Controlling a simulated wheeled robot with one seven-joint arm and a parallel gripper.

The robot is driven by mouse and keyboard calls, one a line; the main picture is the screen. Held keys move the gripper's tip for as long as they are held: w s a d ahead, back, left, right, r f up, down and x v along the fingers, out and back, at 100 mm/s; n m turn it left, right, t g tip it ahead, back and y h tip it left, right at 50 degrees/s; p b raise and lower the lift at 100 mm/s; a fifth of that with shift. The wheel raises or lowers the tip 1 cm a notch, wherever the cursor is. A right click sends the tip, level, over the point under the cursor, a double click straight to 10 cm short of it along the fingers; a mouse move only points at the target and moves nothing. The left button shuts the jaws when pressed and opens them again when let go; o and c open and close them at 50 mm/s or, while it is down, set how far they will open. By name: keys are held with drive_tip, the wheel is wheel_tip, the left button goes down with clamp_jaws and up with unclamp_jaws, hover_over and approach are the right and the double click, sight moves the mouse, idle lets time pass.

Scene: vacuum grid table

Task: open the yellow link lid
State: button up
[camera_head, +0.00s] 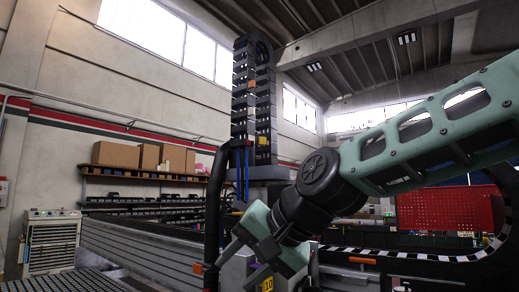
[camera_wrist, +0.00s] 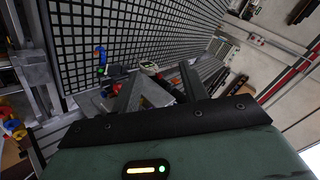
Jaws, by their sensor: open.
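A tall black cable chain (camera_head: 242,100) stands upright in the middle of the head view and bends over at its top. A small yellow link (camera_head: 263,141) shows low on its right run; I cannot tell whether its lid is open or shut. An orange link (camera_head: 251,84) sits higher up. My gripper (camera_wrist: 160,82) shows in the wrist view with its two dark fingers spread apart and nothing clear between them. It points across a grey gridded table surface, with the chain not recognisable there. In the head view my wrist is below and in front of the chain's lower end.
A black post (camera_head: 216,195) with blue cables stands left of the chain's foot. In the wrist view, small blue, red and orange parts (camera_wrist: 101,58) lie beyond the fingers near the gridded table (camera_wrist: 150,25). A red panel (camera_head: 437,210) stands at the right behind my arm.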

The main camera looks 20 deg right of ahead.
drive_tip(key=w+d+r+m+t+b, duration=0.1)
drive_tip(key=w+d+r+m+t, duration=0.15)
drive_tip(key=r, duration=0.35)
drive_tip(key=w+d+r+m+t+b, duration=0.1)
drive_tip(key=w+d+r+m+t, duration=0.15)
drive_tip(key=r, duration=0.25)
drive_tip(key=m+t+h+b, duration=0.1)
drive_tip(key=m+t, duration=0.3)
drive_tip(key=m, duration=0.2)
approach(265, 141)
drive_tip(key=shift+n, duration=0.3)
drive_tip(key=p+x, duration=0.3)
drive_tip(key=x, duration=0.7)
drive_tip(key=shift+w+a+p, duration=0.1)
drive_tip(key=shift+w+p, duration=0.15)
drive_tip(key=shift+p, duration=0.1)
drive_tip(key=c, duration=0.7)
